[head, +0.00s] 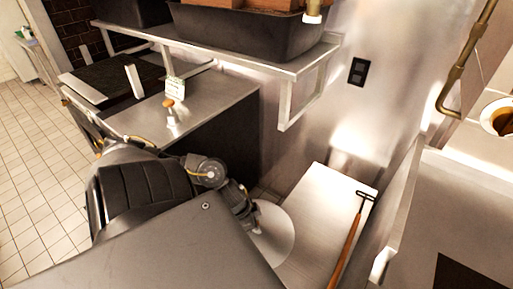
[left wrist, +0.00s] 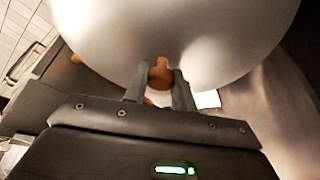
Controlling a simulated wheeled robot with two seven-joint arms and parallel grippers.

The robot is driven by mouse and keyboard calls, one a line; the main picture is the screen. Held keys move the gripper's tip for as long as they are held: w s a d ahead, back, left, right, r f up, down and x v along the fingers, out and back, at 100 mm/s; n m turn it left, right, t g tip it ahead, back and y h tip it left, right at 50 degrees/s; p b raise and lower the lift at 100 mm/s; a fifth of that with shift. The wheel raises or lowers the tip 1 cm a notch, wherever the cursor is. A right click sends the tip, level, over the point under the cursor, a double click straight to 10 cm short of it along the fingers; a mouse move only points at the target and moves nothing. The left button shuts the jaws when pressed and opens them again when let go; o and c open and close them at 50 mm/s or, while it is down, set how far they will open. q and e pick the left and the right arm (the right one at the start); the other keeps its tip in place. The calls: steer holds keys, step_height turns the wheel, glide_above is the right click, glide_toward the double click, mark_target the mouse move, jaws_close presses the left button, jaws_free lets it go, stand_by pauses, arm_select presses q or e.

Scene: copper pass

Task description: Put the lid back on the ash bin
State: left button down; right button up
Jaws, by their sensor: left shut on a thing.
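The lid (head: 275,237) is a round, pale metal disc, partly hidden in the head view by my own body. In the left wrist view the lid (left wrist: 190,40) fills the top of the picture, with a small orange-brown knob (left wrist: 160,74) on it. My left gripper (head: 250,216) is at the lid. In the left wrist view its fingers (left wrist: 160,85) are on either side of the knob and shut on it. I cannot make out the ash bin; whether it is under the lid is hidden. My right gripper is not in view.
A pale metal surface (head: 318,222) lies right of the lid, with a wooden-handled tool (head: 348,240) along its right side. A metal shelf (head: 285,68) carries dark tubs at the back. A steel counter (head: 215,98) with a small sign stands at the upper left.

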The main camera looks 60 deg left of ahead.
arm_select(q)
steer(key=s+d, duration=0.1)
steer(key=d, duration=0.1)
steer(key=s+d, duration=0.2)
steer(key=d, duration=0.1)
steer(key=s+d, duration=0.2)
steer(key=d, duration=0.1)
steer(key=shift+s+d+f, duration=0.1)
steer(key=shift+d+f, duration=0.05)
steer(key=shift+f, duration=0.2)
steer(key=shift+w+d+r+m+h, duration=0.25)
steer(key=shift+w+d+r+m, duration=0.8)
steer(key=shift+d, duration=2)
steer(key=shift+w+d+r+m+h, duration=0.25)
steer(key=shift+d+r+m, duration=0.2)
steer(key=shift+d+r, duration=1.95)
steer(key=w+a+r+m+g+h, duration=0.1)
steer(key=w+r+m, duration=0.2)
steer(key=w+r, duration=1.3)
steer(key=shift+w+a+r, duration=0.3)
steer(key=shift+w+r, duration=0.05)
steer(key=shift+r, duration=0.2)
